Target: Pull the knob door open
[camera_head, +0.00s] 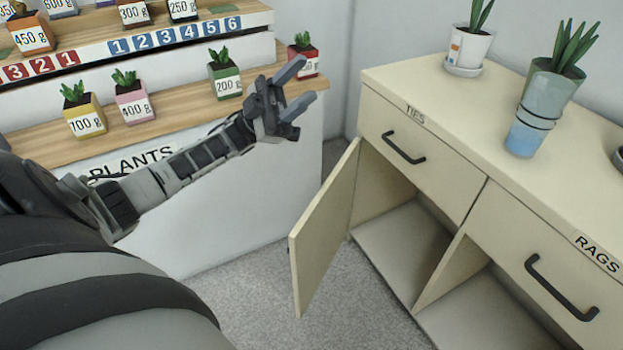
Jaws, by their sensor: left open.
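The cream cabinet door (322,232) stands swung open on its left hinge side, below the drawer labelled TIES (415,150). No knob shows on the face of the door that I can see. The compartment behind it (400,245) is open and looks empty. My left gripper (300,88) is open and empty. In the picture it is above and left of the door, in front of the plant shelf, apart from the door. My right gripper is not in view.
The cream cabinet top (500,108) holds potted plants, one in a white pot (468,48). A RAGS drawer (545,255) with a black handle is at right. A stepped plant stand (240,180) is at left. Grey carpet (255,290) is clear between them.

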